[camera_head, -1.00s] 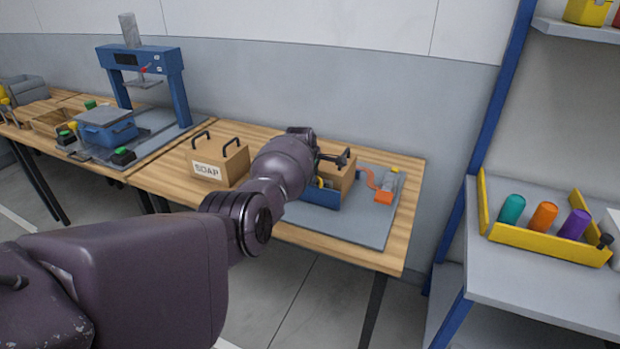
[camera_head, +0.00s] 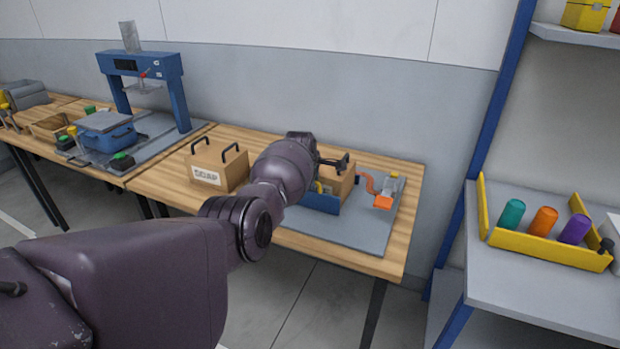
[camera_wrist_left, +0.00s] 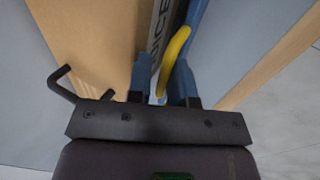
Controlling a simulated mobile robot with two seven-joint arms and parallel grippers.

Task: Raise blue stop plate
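The blue stop plate (camera_head: 323,204) stands low at the front of a brown box (camera_head: 346,187) on the right-hand bench. In the left wrist view, a blue edge (camera_wrist_left: 197,14) shows beside a curved yellow handle (camera_wrist_left: 176,45). My left gripper (camera_wrist_left: 161,78) has its fingers apart, with the yellow handle between them. A small gap shows on the handle's left side; the handle lies close to the right finger. Whether they touch is unclear. In the head view my left arm hides the fingers and part of the plate. My right gripper is not in view.
A SOAP box (camera_head: 219,168) with black handles stands left of my forearm. A grey mat (camera_head: 372,232) lies under the fixture, with an orange part (camera_head: 384,202) on its right. A blue press (camera_head: 150,68) stands at the left. A shelf with a yellow tray (camera_head: 545,248) is at the right.

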